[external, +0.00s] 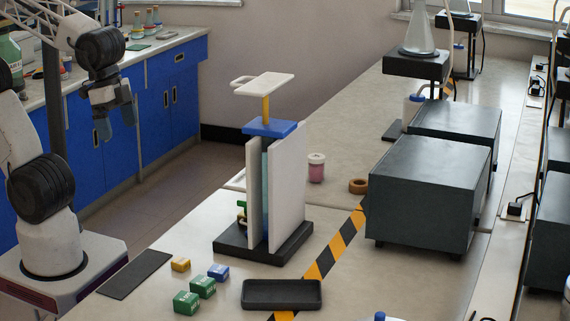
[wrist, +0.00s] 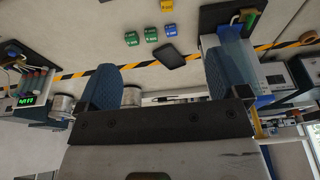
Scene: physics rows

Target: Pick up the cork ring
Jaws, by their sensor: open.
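The cork ring (external: 358,186) is a small brown ring lying flat on the bench, left of the large dark grey box and right of a small pink jar. In the wrist view a tan ring (wrist: 308,37), which looks like the same one, shows at the right edge beside the striped tape. My gripper (external: 116,122) is at the upper left of the external view, raised and far from the ring. In the wrist view its two blue pads (wrist: 160,76) are wide apart with nothing held between them.
A tall apparatus with white panels and a black base (external: 232,242) stands between my arm and the ring. The pink jar (external: 316,168) and dark grey box (external: 428,196) flank the ring. A black tray (external: 282,294) and small green, blue and yellow boxes (external: 203,286) lie in front.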

